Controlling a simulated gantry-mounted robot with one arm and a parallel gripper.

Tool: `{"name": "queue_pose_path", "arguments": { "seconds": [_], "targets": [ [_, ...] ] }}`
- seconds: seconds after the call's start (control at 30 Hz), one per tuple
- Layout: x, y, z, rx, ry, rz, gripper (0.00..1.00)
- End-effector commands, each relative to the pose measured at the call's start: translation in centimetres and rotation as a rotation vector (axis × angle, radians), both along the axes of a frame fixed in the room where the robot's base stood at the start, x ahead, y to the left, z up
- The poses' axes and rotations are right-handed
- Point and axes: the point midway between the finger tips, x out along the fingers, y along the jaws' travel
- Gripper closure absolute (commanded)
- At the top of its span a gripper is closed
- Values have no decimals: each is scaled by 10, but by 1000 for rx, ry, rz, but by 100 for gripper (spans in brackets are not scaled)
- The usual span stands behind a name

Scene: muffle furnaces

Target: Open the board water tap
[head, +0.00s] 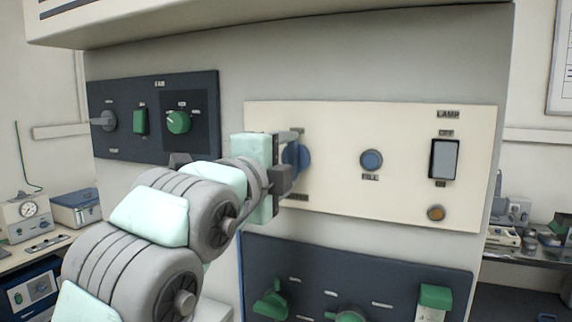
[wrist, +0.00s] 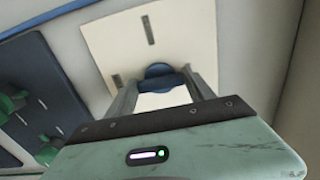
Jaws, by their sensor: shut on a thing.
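The blue tap knob (head: 298,155) sits at the left of the cream panel (head: 330,122), partly hidden behind my gripper (head: 291,162) in the head view. In the wrist view the same round blue knob (wrist: 158,71) shows with its raised grip bar between the two fingers of my gripper (wrist: 163,88). The fingers are shut on this bar, one on each side. Small dark labels stand by the knob, too small or covered to read.
A dark panel with green controls (head: 349,314) lies below. Another dark panel (head: 160,138) is at upper left.

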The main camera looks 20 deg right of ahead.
Motion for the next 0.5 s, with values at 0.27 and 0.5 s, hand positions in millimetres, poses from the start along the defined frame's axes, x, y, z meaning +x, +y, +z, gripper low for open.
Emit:
{"name": "queue_pose_path", "arguments": {
  "seconds": [0.27,0.5],
  "targets": [
    [0,0,-1,6,-4,-1,79],
    [0,0,-1,6,-4,0,31]
  ]
}}
